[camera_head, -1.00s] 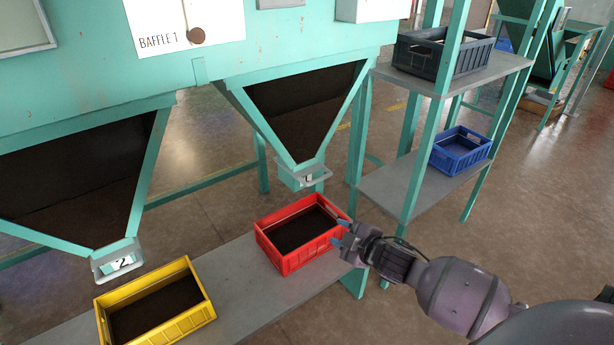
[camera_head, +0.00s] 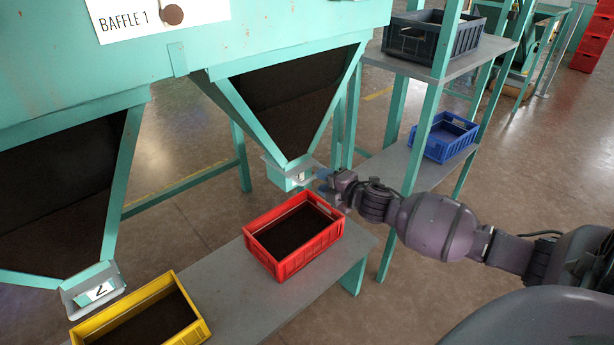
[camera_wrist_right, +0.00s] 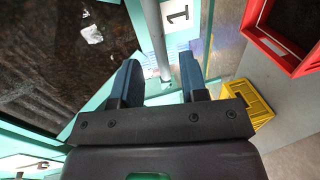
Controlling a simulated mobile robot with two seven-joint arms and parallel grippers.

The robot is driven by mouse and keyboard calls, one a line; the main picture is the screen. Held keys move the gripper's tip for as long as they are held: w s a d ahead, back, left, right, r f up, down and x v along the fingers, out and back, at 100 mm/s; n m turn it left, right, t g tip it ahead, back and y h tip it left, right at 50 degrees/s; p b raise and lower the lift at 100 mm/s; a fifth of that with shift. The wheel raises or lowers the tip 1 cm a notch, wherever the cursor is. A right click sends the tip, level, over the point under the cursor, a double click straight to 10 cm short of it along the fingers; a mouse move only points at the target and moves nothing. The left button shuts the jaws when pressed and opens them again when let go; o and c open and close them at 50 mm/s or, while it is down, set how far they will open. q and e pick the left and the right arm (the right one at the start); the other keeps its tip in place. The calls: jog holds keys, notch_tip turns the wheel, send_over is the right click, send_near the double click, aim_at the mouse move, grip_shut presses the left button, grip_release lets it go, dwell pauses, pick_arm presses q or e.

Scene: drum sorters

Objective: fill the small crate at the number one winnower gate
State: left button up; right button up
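The number one gate (camera_head: 284,178) hangs at the bottom of the right-hand hopper, and its "1" plate (camera_wrist_right: 178,15) shows in the wrist view. A red crate (camera_head: 262,258) stands on the bench below it; its inside is dark, and I cannot tell how full it is. My right gripper (camera_head: 324,184) is beside the gate, above the crate's right back corner. In the wrist view the right gripper (camera_wrist_right: 160,82) is open, with a grey bar (camera_wrist_right: 155,40) seen between its fingers; contact is not clear. My left gripper is out of view.
A yellow crate (camera_head: 196,332) stands below the number two gate (camera_head: 92,290). A shelf rack on the right holds a dark crate (camera_head: 410,45) above and a smaller blue crate (camera_head: 440,148) below. The grey bench (camera_head: 228,285) is clear between the red and yellow crates.

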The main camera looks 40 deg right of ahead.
aim_at(313, 178)
jog(key=x, duration=0.3)
jog(key=b+x, duration=0.1)
jog(key=shift+w+f, duration=0.35)
jog(key=shift+x, duration=0.85)
jog(key=shift+r, duration=0.25)
jog(key=shift+c, duration=0.2)
grip_shut()
